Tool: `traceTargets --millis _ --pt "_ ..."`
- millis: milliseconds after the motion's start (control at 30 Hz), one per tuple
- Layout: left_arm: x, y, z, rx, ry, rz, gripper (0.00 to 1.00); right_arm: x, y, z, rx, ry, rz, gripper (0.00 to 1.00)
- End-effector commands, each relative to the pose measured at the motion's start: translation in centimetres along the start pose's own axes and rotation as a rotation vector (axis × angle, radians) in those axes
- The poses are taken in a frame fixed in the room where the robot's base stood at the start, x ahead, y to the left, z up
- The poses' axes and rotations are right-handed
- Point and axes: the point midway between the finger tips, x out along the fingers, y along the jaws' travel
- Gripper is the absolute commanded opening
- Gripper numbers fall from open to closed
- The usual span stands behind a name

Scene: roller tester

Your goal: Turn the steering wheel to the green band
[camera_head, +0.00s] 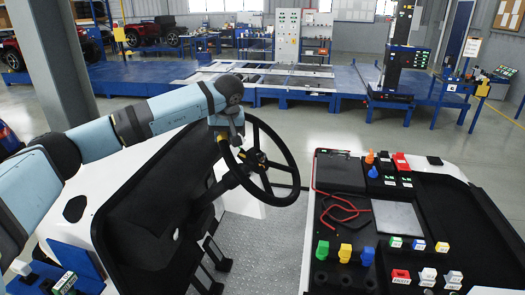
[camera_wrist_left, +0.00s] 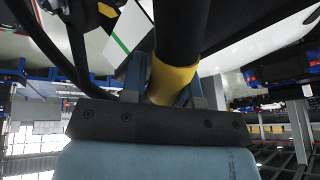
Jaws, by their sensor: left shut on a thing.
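In the left wrist view the gripper's fingers (camera_wrist_left: 165,82) are shut around a thick black bar with a yellow band (camera_wrist_left: 172,75), which appears to be the wheel rim. The head view shows no clear green band. My right gripper is not in view.
A black console (camera_head: 455,215) right of the wheel holds coloured knobs, labelled blocks and a red cable (camera_head: 342,210). Pedals (camera_head: 215,255) stand in the footwell. Blue roller platforms (camera_head: 300,82) lie beyond, across open floor.

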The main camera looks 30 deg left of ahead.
Motion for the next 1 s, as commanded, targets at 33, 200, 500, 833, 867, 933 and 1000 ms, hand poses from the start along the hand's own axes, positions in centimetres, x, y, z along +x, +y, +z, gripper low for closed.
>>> traceTargets --millis 33,200,500,833,867,933,1000 --pt "-0.1 0.0 -0.1 0.003 -0.002 0.000 0.00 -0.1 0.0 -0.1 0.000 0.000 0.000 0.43" --pt "-0.1 0.2 -0.9 0.043 -0.030 0.000 0.00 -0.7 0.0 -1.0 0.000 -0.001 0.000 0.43" --pt "0.3 0.8 -2.4 0.133 -0.091 0.003 0.00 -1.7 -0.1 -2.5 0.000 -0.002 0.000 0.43" --pt "1.0 1.5 -4.0 0.239 -0.161 0.006 0.00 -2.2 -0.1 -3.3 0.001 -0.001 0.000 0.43" --pt "1.1 1.5 -4.2 0.250 -0.168 0.007 0.00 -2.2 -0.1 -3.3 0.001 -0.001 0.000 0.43" --pt "1.2 1.7 -4.5 0.273 -0.182 0.008 0.00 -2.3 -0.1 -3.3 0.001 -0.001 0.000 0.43" --pt "1.4 1.8 -4.9 0.295 -0.198 0.008 0.00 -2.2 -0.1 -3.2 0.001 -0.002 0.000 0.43"
